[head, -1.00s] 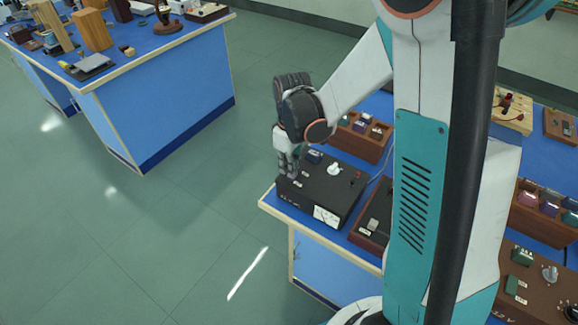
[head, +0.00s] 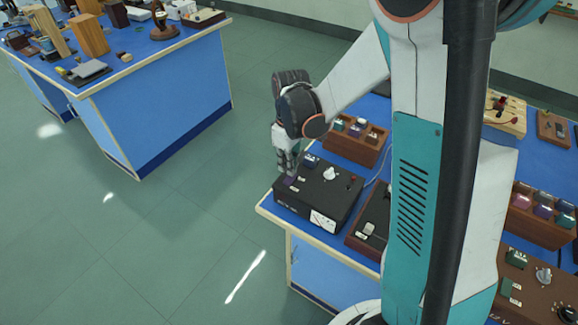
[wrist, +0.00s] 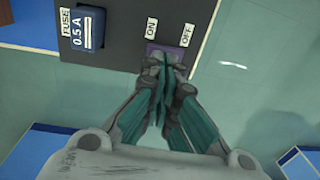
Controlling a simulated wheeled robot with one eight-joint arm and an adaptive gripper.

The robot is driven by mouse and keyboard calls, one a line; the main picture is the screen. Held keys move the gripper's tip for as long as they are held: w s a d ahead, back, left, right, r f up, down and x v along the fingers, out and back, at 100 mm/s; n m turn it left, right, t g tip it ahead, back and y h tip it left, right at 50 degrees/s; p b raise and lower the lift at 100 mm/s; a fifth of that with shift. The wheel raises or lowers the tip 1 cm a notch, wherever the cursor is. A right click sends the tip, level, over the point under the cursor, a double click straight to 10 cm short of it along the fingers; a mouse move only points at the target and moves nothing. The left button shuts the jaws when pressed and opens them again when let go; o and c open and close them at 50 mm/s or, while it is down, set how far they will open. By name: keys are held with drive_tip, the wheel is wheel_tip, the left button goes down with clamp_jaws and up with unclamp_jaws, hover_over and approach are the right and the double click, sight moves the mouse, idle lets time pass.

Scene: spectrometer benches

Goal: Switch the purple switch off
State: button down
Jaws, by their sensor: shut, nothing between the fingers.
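The black instrument box (head: 318,200) stands on the near corner of the blue bench. In the wrist view the fingertips (wrist: 165,62) cover part of the purple switch. I cannot tell whether they touch it, nor which way the rocker is tilted.
A blue 0.5 A fuse (wrist: 87,28) sits on the box beside the switch. The box also bears a white knob (head: 330,174) and a meter (head: 323,221). A wooden rack (head: 355,143) stands behind. Open floor lies left of the bench, before another bench (head: 170,110).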

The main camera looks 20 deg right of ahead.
sight(286, 180)
wheel_tip(286, 180, up, 12)
drive_tip(key=a+p, duration=0.1)
drive_tip(key=p, duration=0.3)
drive_tip(key=shift+s+r, duration=0.2)
drive_tip(key=shift+s, duration=0.25)
drive_tip(key=s+r+m+t+b, duration=0.1)
drive_tip(key=s+r+m+t, duration=0.2)
drive_tip(key=s, duration=0.5)
drive_tip(key=s+r+m+t+b, duration=0.2)
drive_tip(key=s+r+m+t, duration=0.2)
drive_tip(key=s, duration=0.4)
drive_tip(key=shift+s+d+h, duration=0.25)
drive_tip(key=shift+d+h, duration=0.05)
drive_tip(key=shift+d, duration=0.1)
idle(0.4)
